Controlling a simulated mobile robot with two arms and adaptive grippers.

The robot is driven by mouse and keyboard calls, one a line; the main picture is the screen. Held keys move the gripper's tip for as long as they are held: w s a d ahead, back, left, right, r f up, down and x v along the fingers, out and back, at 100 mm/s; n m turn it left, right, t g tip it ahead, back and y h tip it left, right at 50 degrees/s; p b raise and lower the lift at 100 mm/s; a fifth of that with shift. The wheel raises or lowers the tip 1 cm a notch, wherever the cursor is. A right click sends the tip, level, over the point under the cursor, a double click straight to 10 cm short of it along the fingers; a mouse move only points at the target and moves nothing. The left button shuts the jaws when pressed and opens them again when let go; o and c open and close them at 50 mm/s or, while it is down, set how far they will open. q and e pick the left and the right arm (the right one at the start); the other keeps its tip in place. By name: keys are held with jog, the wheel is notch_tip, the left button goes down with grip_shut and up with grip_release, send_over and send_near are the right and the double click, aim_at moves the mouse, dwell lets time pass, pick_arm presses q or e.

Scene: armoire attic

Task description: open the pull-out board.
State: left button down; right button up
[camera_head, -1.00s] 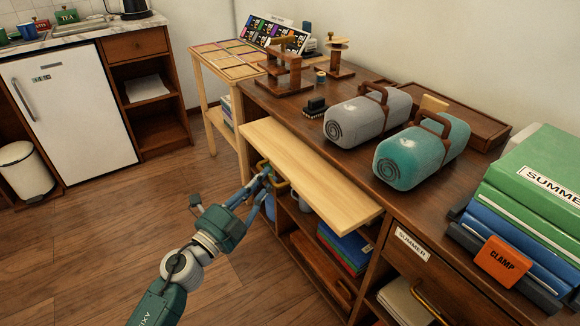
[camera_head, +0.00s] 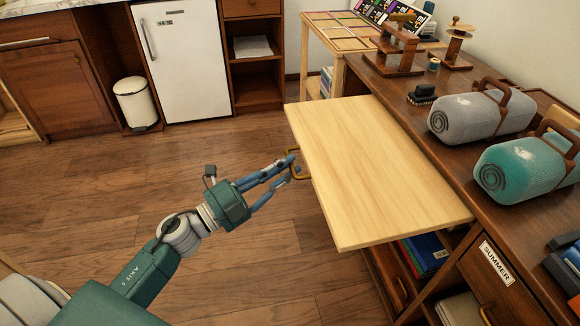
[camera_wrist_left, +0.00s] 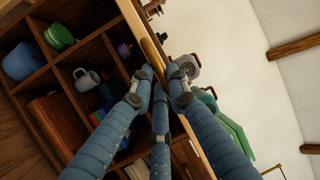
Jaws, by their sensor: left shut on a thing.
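The pull-out board (camera_head: 375,170) is a pale wooden panel that sticks well out from the dark wooden desk, level below its top. A brass handle (camera_head: 301,172) sits on its front edge. My left gripper (camera_head: 291,168) is shut on the brass handle. In the left wrist view the fingers (camera_wrist_left: 162,82) close around the brass handle (camera_wrist_left: 155,62) at the board's edge. My right gripper is in neither view.
On the desk top (camera_head: 388,92) lie a grey roll (camera_head: 478,112) and a teal roll (camera_head: 525,165) with brown handles. A drawer labelled SUMMER (camera_head: 496,262) and open shelves sit below. A white bin (camera_head: 135,102) stands by the fridge (camera_head: 183,60). The wooden floor (camera_head: 110,190) is clear.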

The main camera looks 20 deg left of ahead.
pick_arm(q)
jog(key=shift+f, duration=0.1)
jog(key=c, duration=1.7)
grip_release()
jog(key=shift+o, duration=0.2)
jog(key=v, duration=1.2)
